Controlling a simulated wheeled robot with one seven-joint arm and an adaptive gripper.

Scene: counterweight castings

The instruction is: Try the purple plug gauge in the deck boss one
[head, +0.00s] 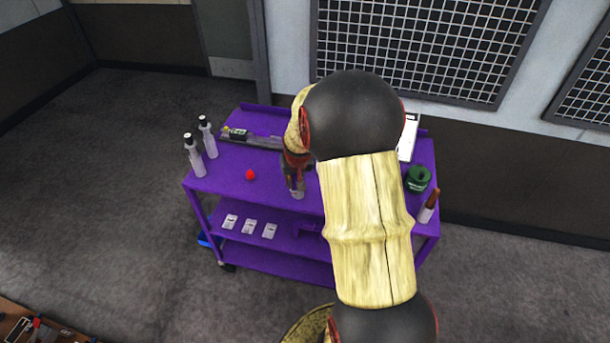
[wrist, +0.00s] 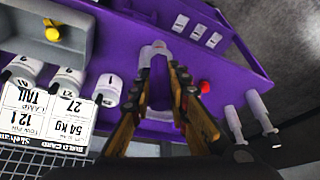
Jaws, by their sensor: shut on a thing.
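My gripper (head: 295,176) is low over the purple cart, near its front edge. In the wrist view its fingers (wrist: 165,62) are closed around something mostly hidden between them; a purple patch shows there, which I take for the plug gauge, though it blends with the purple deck. A pale grey, rounded piece (wrist: 147,54) shows right at the fingertips, and a grey cylinder (head: 297,193) shows under my gripper in the head view. I cannot tell whether it is a boss, or whether the held thing is inside or above it. A white cylinder marked 1 (wrist: 108,88) stands left of the fingers.
A red piece (head: 250,174) sits on the deck, two bottles (head: 195,158) at left. A green container (head: 418,180) and brown-topped white tube (head: 428,208) stand right.

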